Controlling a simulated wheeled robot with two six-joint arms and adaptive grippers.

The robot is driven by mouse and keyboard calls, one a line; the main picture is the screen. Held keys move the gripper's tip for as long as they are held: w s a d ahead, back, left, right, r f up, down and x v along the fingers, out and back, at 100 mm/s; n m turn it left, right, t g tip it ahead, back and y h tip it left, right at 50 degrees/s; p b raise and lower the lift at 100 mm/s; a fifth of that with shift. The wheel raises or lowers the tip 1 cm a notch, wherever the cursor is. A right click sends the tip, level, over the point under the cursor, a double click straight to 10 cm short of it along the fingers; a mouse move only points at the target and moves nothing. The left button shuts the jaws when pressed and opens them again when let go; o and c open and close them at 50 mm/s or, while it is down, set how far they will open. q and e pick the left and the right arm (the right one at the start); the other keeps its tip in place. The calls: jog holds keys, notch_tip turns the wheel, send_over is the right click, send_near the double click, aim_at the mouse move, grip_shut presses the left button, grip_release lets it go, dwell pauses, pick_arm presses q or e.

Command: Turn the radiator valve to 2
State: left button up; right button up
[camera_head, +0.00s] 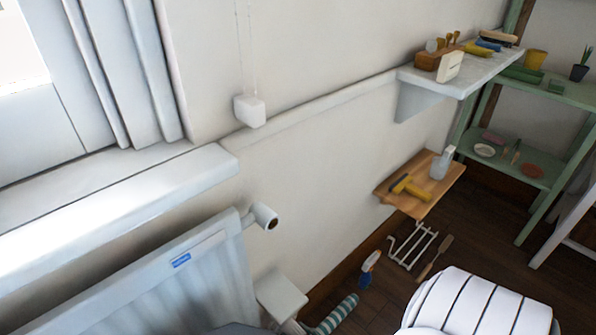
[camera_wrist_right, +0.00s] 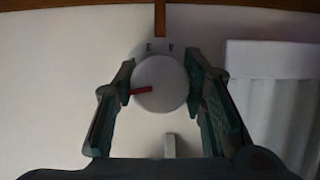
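The white radiator (camera_head: 190,285) is at the lower left in the head view. A white cylindrical radiator valve (camera_head: 262,214) with a dark end sticks out at its upper right corner. In the right wrist view, a round white dial (camera_wrist_right: 162,78) with a red pointer directed left lies between the fingers of my right gripper (camera_wrist_right: 160,85). A plate with small dark marks shows above the dial. The fingers are open on either side of it; I cannot tell whether they touch it. I cannot tell whether this dial is the radiator valve. My left gripper is not in view.
The window sill (camera_head: 120,195) overhangs the radiator. A small white shelf (camera_head: 282,295) is at its right end. A wooden wall shelf (camera_head: 450,185) and a white shelf (camera_head: 480,75) hold several items. Tools lie on the dark floor, near a white striped object (camera_head: 470,305).

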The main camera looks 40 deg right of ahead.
jog(key=shift+m, duration=0.3)
jog(key=shift+c, duration=0.5)
jog(key=m+y, duration=0.2)
jog(key=shift+m, duration=0.4)
jog(key=shift+a+m+y, duration=0.1)
jog(key=shift+m+y, duration=0.5)
jog(key=o, duration=1.2)
jog(key=shift+c, duration=0.2)
